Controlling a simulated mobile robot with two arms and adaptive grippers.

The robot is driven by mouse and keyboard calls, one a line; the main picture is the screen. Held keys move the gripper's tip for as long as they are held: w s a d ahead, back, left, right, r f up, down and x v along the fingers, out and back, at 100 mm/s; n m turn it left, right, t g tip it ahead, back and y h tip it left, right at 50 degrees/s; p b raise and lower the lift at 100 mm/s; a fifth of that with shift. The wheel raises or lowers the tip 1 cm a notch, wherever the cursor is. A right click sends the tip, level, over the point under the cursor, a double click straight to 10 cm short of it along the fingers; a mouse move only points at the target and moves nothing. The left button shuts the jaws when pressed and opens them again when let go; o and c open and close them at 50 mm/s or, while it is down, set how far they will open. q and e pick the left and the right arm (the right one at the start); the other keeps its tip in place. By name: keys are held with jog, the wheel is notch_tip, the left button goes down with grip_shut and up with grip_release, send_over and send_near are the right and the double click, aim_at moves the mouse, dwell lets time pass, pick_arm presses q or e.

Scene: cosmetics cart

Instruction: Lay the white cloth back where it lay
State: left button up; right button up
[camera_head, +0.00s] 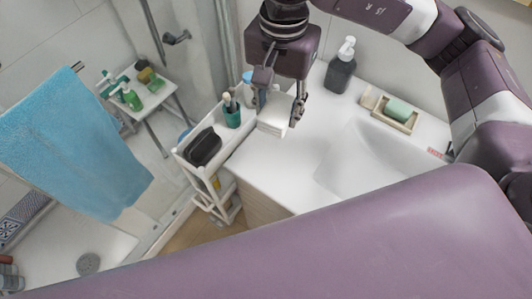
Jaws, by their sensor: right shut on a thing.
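My right gripper (277,105) hangs at the upper middle of the head view. It is shut on the white cloth (273,122), which shows as a small pale folded shape between the fingers. The cloth is over the left back edge of the white washbasin counter (270,165), beside the cart. Whether it touches the counter I cannot tell. The white cosmetics cart (229,150) stands left of the counter. A dark green cup (232,117) with brushes and a black pouch (203,147) are on its top. My left gripper is not in view.
A blue towel (75,145) hangs at left. The counter's front left is clear.

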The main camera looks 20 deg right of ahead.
jog(key=shift+a+r+m, duration=0.3)
jog(key=shift+r+m, duration=0.15)
jog(key=shift+r, duration=0.15)
jog(key=shift+a+r+m, duration=0.3)
jog(key=shift+r+m, duration=0.15)
jog(key=shift+r, duration=0.1)
jog(key=shift+s+a+p, duration=0.1)
jog(key=shift+p, duration=0.25)
jog(key=p, duration=0.2)
send_over(270, 161)
notch_tip(270, 161, down, 16)
jog(key=shift+r, duration=0.2)
notch_tip(270, 161, down, 4)
jog(key=shift+s+r+p, duration=0.1)
jog(key=shift+p, duration=0.5)
jog(key=shift+f, duration=0.2)
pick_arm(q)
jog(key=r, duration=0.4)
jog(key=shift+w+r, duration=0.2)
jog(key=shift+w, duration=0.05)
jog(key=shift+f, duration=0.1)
